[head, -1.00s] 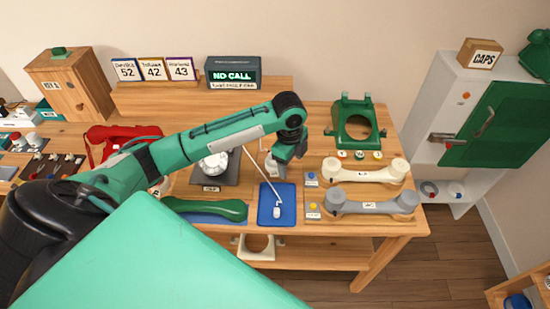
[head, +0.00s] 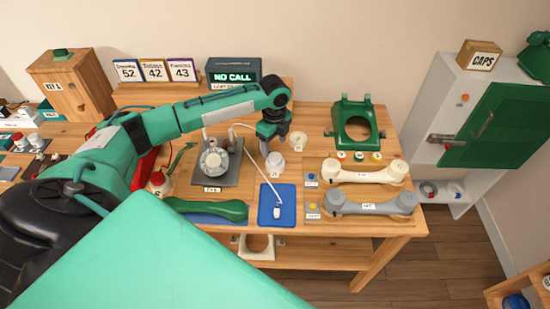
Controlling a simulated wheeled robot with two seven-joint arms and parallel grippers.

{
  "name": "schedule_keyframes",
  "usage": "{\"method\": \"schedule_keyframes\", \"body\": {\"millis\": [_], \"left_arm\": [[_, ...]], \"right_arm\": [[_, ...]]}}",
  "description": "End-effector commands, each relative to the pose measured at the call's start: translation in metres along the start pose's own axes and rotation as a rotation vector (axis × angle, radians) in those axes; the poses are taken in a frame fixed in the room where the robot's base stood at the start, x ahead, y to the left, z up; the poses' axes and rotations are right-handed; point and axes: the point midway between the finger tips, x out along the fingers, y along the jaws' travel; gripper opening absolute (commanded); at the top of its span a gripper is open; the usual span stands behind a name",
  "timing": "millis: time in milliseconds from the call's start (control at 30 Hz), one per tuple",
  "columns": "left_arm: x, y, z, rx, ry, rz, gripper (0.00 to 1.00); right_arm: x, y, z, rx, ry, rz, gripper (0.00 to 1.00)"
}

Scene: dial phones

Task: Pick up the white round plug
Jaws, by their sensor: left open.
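A small white plug (head: 277,211) with rounded edges lies on the blue mat (head: 264,192) near the table's front edge. A thin white cord runs from it up and back to the left. My left gripper (head: 271,143) is open and points down over the table behind the blue mat, apart from the plug. A white round cup-like piece (head: 275,164) with a label stands just in front of the gripper. I cannot tell whether the fingers hide anything behind them. My right gripper is not in view.
A grey base with a white dial (head: 214,160) stands left of the gripper. A green handset (head: 205,209) lies in front of it. Cream (head: 365,171) and grey (head: 370,203) handsets lie at right. A green phone frame (head: 357,124) stands behind them.

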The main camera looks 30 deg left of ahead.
Motion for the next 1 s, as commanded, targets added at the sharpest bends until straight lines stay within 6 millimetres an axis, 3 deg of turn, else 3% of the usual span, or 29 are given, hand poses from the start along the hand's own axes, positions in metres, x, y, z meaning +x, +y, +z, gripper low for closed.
{"method": "schedule_keyframes", "body": {"millis": [167,433,733,967,1000], "left_arm": [[0.012,0.001,-0.002,0.001,0.0,0.002,0.67],[0.05,0.002,-0.005,0.001,-0.001,0.0,0.67],[0.056,0.002,-0.004,0.001,-0.001,-0.002,0.67],[0.055,0.002,-0.004,0.001,-0.001,-0.002,0.22],[0.055,0.002,-0.004,0.001,-0.001,-0.002,0.21]], "right_arm": [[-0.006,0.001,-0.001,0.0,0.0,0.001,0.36],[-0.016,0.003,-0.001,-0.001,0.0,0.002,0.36],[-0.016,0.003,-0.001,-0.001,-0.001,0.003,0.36],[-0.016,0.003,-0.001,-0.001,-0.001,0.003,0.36],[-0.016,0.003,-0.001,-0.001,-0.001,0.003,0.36]]}}
